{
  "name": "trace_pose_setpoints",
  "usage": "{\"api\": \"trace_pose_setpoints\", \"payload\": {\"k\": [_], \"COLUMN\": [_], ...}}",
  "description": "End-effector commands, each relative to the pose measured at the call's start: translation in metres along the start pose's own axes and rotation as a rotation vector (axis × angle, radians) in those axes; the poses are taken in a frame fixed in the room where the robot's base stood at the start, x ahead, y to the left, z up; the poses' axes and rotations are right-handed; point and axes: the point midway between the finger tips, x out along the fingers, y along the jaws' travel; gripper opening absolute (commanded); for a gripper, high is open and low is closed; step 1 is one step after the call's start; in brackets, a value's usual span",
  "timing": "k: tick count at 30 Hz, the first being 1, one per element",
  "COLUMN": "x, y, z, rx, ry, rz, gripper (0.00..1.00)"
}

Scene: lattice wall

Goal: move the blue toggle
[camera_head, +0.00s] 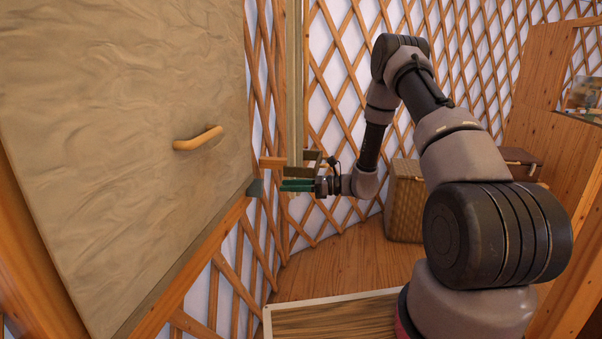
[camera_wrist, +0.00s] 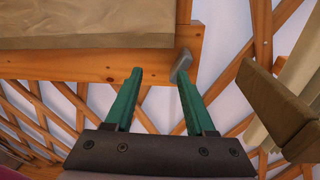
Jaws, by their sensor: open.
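A small blue-grey toggle (camera_wrist: 181,65) sits at the right end of a wooden rail in the wrist view, tilted slightly. In the head view it is a dark grey-green block (camera_head: 255,188) at the rail's end. My gripper (camera_wrist: 160,76) has two green fingers spread apart with nothing between them. The toggle shows just beyond the right fingertip; I cannot tell whether they touch. In the head view my gripper (camera_head: 283,185) points left at the toggle, with a small gap visible between them.
A large pale panel (camera_head: 110,120) with a wooden handle (camera_head: 198,138) fills the left. A wooden bracket (camera_wrist: 275,108) stands close to the right of my gripper. Lattice wall lies behind. A wicker basket (camera_head: 405,205) stands on the floor, and a wooden-framed surface (camera_head: 335,318) lies low in front.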

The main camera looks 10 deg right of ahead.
Motion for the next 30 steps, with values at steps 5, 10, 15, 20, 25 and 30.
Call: {"api": "trace_pose_setpoints", "payload": {"k": [5, 10, 15, 20, 25, 30], "x": [-0.003, -0.008, -0.014, -0.021, -0.030, -0.040], "y": [0.027, 0.055, 0.084, 0.111, 0.141, 0.172], "z": [0.025, 0.045, 0.062, 0.077, 0.090, 0.101], "rx": [-0.090, -0.177, -0.264, -0.346, -0.433, -0.521], "ry": [0.042, 0.081, 0.118, 0.151, 0.184, 0.215], "rz": [0.066, 0.129, 0.194, 0.254, 0.319, 0.385], "gripper": [0.55, 0.55, 0.55, 0.55, 0.55, 0.55]}}
